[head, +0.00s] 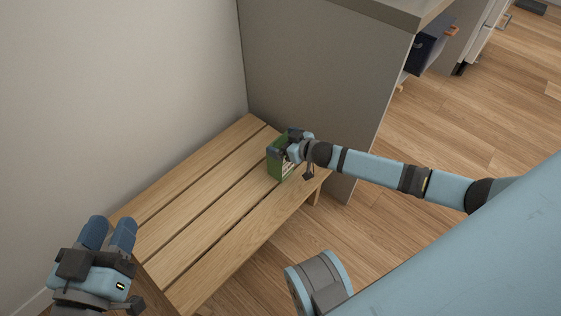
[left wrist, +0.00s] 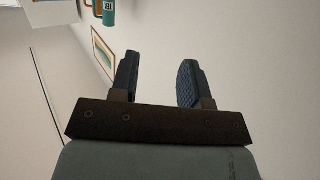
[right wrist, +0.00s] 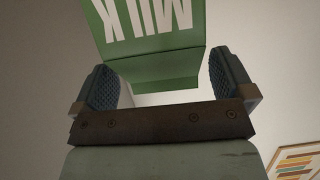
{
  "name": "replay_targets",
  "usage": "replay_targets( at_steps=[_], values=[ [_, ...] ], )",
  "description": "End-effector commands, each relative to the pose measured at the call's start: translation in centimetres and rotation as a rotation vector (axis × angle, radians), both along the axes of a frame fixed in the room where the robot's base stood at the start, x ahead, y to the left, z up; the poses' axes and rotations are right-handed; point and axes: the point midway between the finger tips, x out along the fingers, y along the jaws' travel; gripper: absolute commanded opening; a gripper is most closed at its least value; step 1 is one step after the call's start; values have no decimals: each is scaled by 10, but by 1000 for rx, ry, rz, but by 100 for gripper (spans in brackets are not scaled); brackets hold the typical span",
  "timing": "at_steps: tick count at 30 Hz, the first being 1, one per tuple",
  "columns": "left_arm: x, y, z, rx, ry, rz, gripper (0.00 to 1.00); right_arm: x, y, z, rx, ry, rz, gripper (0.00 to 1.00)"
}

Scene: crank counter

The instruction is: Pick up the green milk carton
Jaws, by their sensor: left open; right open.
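The green milk carton (head: 275,163) stands on the far end of a slatted wooden bench, close to a grey cabinet side. In the right wrist view the carton (right wrist: 152,48) shows its white MILK lettering, upside down, just beyond and between the fingers. My right gripper (head: 291,148) is at the carton and hides part of it in the head view. In the right wrist view my right gripper (right wrist: 167,85) is open, with a gap visible beside each finger. My left gripper (head: 110,233) is open and empty at the lower left, also seen in its own wrist view (left wrist: 158,82).
The wooden bench (head: 190,218) is otherwise bare. A wall (head: 120,90) runs along its left side and the grey cabinet side (head: 315,85) stands at its far end. Open wooden floor (head: 480,130) lies to the right.

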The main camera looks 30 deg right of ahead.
Motion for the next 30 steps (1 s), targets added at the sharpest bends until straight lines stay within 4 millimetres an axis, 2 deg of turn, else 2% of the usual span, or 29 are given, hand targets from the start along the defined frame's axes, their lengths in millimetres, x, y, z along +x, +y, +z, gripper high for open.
replay_targets(
  at_steps=[1,6,14,17,27,28,30],
  values=[
    [4,2,-5,22,-42,0,43,8,4,-8,0,-3,2,100],
    [9,6,0,58,-105,3,43,24,10,-13,0,-1,0,100],
    [10,6,3,64,-117,5,43,26,12,-12,0,0,1,100],
    [10,6,3,64,-118,4,43,26,12,-12,0,0,1,82],
    [10,6,3,63,-115,4,43,26,12,-12,0,0,1,4],
    [10,6,3,63,-115,4,43,27,12,-10,1,-3,1,0],
    [10,6,3,63,-115,4,43,27,12,-10,1,-3,1,0]
  ],
)
